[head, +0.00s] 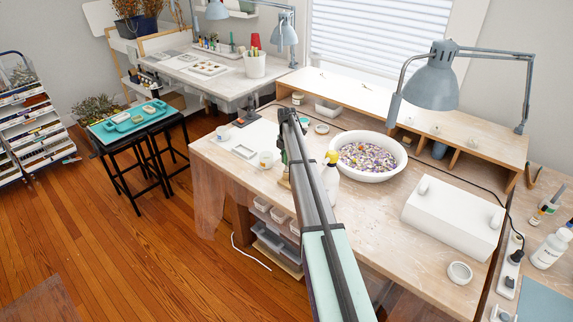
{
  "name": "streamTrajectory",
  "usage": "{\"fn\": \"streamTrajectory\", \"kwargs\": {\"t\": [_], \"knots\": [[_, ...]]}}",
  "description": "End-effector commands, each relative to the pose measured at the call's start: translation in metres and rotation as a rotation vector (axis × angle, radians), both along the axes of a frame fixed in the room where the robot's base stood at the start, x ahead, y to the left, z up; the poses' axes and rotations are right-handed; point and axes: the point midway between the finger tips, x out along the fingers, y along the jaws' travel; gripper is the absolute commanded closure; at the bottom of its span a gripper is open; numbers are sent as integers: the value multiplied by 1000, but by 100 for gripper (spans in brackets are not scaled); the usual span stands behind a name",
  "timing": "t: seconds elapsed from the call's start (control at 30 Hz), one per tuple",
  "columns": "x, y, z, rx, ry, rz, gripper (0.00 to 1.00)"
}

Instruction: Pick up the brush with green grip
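I cannot pick out a brush with a green grip for certain. A narrow dark-green piece (283,151) shows at the left edge of my arm, above the wooden worktable (222,163). It is too small and too covered to tell whether it is a brush or part of my arm. My arm reaches from the bottom middle over this table and hides a strip of it. My gripper cannot be made out; the far end of the arm hides that area.
A white bowl of coloured bits (368,176), a spray bottle (331,181) and a white rounded case (453,217) stand right of my arm. A grey-blue lamp (432,83) overhangs the back. Thin tools (550,203) stand far right.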

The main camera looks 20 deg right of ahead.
Motion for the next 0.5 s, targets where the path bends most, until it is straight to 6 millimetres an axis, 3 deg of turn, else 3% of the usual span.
{"fn": "streamTrajectory", "kwargs": {"t": [0.5], "knots": [[0,0,3,0,0,0,99]]}}
